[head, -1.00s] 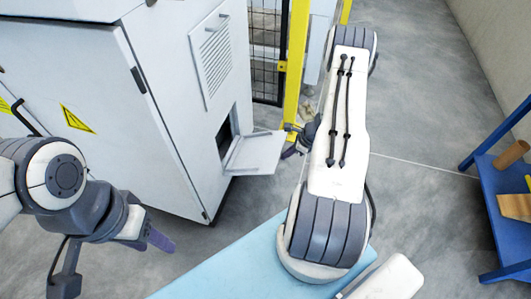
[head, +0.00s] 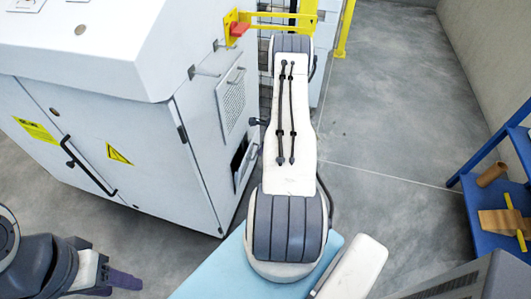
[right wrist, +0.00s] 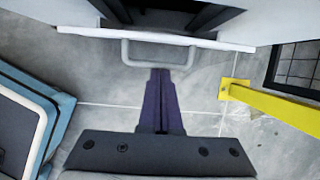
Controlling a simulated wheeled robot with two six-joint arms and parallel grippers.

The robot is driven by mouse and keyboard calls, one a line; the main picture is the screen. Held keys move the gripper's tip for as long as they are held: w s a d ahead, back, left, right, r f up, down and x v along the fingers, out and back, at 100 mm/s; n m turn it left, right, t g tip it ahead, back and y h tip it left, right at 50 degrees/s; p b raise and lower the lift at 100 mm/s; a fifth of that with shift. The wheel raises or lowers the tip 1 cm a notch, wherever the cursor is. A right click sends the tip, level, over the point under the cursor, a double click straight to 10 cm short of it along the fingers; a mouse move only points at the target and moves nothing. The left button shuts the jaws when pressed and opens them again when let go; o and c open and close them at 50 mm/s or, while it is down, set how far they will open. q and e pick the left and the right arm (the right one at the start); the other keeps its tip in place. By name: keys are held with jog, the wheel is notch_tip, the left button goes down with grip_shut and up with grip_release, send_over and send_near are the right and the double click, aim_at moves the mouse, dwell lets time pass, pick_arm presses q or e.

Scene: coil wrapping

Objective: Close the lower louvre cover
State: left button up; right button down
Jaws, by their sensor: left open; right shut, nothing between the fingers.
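The lower louvre cover (head: 245,168) is on the side of the white cabinet, standing partly open and tilted out from a dark opening (head: 238,152). In the right wrist view its pale edge (right wrist: 80,32) runs across the top, with a grey loop handle (right wrist: 126,52) on it. My right gripper (right wrist: 160,75) is shut and empty, its purple fingertips close to the handle; I cannot tell whether they touch. In the head view my right arm mostly hides it. My left gripper (head: 122,282) is open and empty at the lower left, away from the cover.
The white cabinet (head: 130,140) has an upper louvre panel (head: 235,100) above the opening. A yellow post (right wrist: 275,105) and black mesh fence (right wrist: 300,70) stand beside it. A blue shelf (head: 490,190) is at the right. Grey floor is free between.

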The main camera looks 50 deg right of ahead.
pick_arm(q)
jog(key=shift+r+p, duration=0.35)
jog(key=shift+r, duration=0.15)
pick_arm(e)
jog(key=shift+w+a+r, duration=0.2)
jog(key=shift+w+a, duration=0.1)
jog(key=shift+w, duration=0.35)
jog(key=shift+w+a+r, duration=0.2)
jog(key=shift+w+a, duration=0.1)
jog(key=shift+w, duration=0.3)
jog(key=shift+s+d+r, duration=0.1)
jog(key=shift+s+d, duration=0.1)
jog(key=shift+s, duration=0.1)
pick_arm(q)
jog(key=r+p, duration=0.2)
jog(key=s+r+p, duration=0.1)
jog(key=shift+d, duration=0.25)
pick_arm(e)
notch_tip(320, 180, up, 9)
jog(key=w+a, duration=0.1)
jog(key=shift+w, duration=0.4)
jog(key=shift+r, duration=0.1)
